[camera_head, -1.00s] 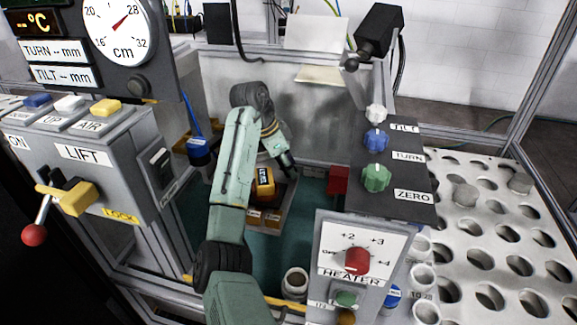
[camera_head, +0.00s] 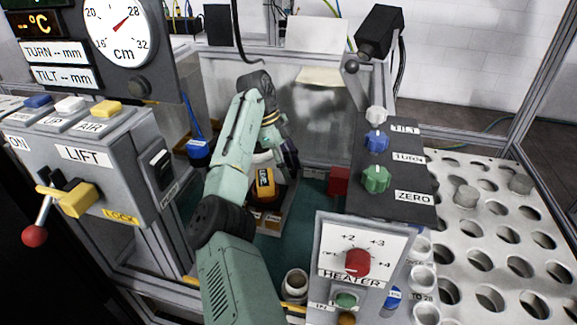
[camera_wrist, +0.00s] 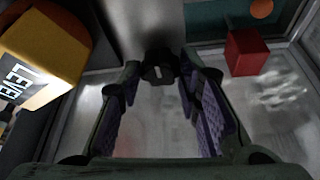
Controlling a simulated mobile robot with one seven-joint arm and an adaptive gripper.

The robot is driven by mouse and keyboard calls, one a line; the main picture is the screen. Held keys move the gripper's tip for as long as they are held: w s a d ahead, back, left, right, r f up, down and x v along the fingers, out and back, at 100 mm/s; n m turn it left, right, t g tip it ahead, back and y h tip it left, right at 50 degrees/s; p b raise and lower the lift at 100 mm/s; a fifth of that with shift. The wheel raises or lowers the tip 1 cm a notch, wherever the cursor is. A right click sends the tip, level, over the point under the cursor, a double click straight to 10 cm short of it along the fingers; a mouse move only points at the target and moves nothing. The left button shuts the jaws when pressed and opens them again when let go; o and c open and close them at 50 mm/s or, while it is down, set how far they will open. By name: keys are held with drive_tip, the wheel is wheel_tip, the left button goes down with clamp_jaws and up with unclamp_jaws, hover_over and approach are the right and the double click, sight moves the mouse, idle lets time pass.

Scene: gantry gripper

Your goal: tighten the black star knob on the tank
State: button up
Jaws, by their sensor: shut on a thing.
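In the wrist view, the black knob (camera_wrist: 160,68) sits between the tips of my gripper (camera_wrist: 160,85), with a pale mark on its face. The two fingers with purple pads are shut on it. A grey metal surface lies behind and below the knob; I cannot tell which part of the tank it is. In the head view, my gripper (camera_head: 290,155) points down in the bay near the back metal wall (camera_head: 318,125), and the knob cannot be made out there.
A yellow LEVEL device (camera_wrist: 40,60) is close left of my gripper in the wrist view; it also shows in the head view (camera_head: 265,183). A red block (camera_wrist: 247,52) stands to the right. The heater panel (camera_head: 352,250) and the knob panel (camera_head: 392,165) flank the bay.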

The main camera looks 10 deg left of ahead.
idle(0.4)
drive_tip(key=o, duration=1.1)
drive_tip(key=v, duration=0.7)
drive_tip(key=shift+r, duration=0.3)
